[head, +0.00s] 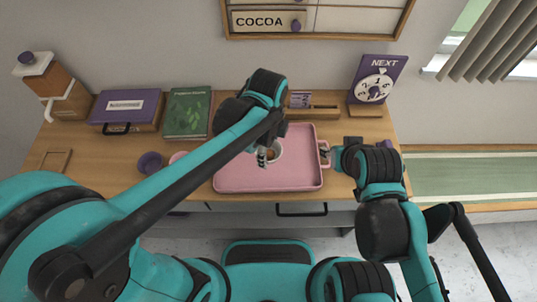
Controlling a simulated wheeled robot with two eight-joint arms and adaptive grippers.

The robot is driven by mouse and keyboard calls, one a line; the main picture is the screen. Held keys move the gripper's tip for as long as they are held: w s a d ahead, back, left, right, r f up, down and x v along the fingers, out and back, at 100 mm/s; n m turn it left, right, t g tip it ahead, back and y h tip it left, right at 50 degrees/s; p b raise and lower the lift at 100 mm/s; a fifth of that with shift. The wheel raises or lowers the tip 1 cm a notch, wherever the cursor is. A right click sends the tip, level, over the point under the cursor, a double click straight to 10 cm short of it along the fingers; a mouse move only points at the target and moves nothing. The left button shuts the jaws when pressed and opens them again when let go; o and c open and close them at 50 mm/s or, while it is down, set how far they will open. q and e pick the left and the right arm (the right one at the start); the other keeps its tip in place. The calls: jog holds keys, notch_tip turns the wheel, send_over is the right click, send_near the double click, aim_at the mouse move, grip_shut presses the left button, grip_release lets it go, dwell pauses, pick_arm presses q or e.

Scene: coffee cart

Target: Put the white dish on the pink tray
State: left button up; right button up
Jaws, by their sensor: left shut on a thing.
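The pink tray (303,180) lies flat on the wooden counter, in the middle of the head view. The white dish (278,151) is small and round, with something brown showing inside it. It appears over the back middle part of the tray. My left gripper (265,156) is shut on the dish at its left side and hides part of it. I cannot tell whether the dish touches the tray. My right gripper (330,155) is at the tray's right edge, by a pink handle-like part; its fingers are too small and covered to read.
A purple dial sign (377,80) stands at the back right. A wooden holder (313,112) is behind the tray. The tray's front part is clear.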

pick_arm(q)
jog(key=shift+w+a+f+b, duration=0.15)
jog(key=shift+w+f, duration=0.3)
jog(key=shift+w, duration=0.15)
jog(key=shift+w+a+f+b, duration=0.15)
jog(key=shift+w+f, duration=0.25)
jog(key=shift+w, duration=0.2)
jog(key=shift+d+f+b, duration=0.1)
jog(key=shift+f+b, duration=0.85)
jog(key=shift+f, duration=0.9)
jog(key=shift+f, duration=0.2)
jog(key=o, duration=1.3)
